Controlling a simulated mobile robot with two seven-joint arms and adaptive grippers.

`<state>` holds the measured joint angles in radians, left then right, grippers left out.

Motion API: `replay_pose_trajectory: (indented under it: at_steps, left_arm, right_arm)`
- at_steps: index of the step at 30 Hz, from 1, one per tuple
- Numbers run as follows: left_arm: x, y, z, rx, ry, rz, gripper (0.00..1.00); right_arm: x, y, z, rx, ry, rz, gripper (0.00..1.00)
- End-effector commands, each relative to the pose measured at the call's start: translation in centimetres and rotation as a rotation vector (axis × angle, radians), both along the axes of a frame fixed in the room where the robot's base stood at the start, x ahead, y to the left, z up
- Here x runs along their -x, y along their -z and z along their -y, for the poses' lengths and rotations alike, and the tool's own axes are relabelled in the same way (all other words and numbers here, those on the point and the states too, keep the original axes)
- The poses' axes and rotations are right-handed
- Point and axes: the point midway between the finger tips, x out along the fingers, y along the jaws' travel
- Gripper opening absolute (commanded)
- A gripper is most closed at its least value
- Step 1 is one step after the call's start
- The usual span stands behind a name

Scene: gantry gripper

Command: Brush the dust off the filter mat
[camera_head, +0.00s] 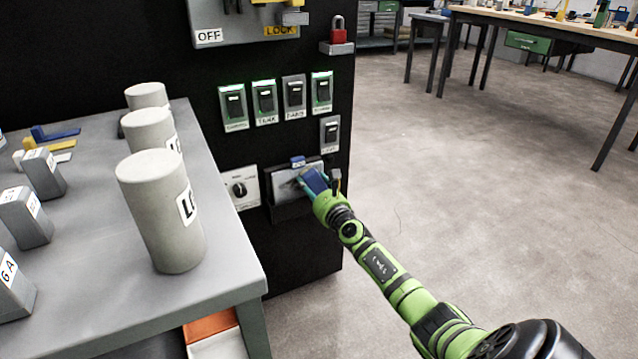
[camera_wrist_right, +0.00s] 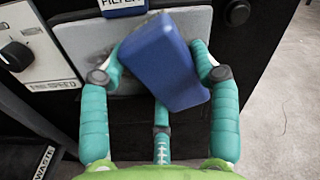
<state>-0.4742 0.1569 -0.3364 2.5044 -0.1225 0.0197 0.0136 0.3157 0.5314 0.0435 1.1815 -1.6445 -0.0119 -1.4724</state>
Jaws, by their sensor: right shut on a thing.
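The filter mat (camera_head: 287,190) is a light grey panel set in a dark frame low on the black cabinet. It also shows in the right wrist view (camera_wrist_right: 82,42), partly hidden by what I hold. My right gripper (camera_head: 319,186) is in front of the mat's right part, shut on a blue block-like brush (camera_head: 313,179). In the wrist view the brush (camera_wrist_right: 160,62) sits tilted between the teal fingers and overlaps the mat. Its bristles are hidden, and I cannot tell whether it touches the mat. My left gripper is out of view.
A speed knob (camera_head: 239,189) is left of the mat, and several switches (camera_head: 264,97) are above. A grey table (camera_head: 110,300) with grey cylinders (camera_head: 165,220) stands at the left. The floor (camera_head: 470,190) at the right is clear.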

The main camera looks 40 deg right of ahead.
Motion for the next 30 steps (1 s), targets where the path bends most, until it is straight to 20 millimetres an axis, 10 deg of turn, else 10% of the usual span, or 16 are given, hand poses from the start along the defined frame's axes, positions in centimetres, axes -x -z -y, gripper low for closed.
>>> replay_pose_trajectory:
  at_steps: [30]
  left_arm:
    - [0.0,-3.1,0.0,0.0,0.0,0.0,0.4]
  right_arm:
    - [-1.5,-0.1,-6.2,0.001,-0.004,0.0,0.36]
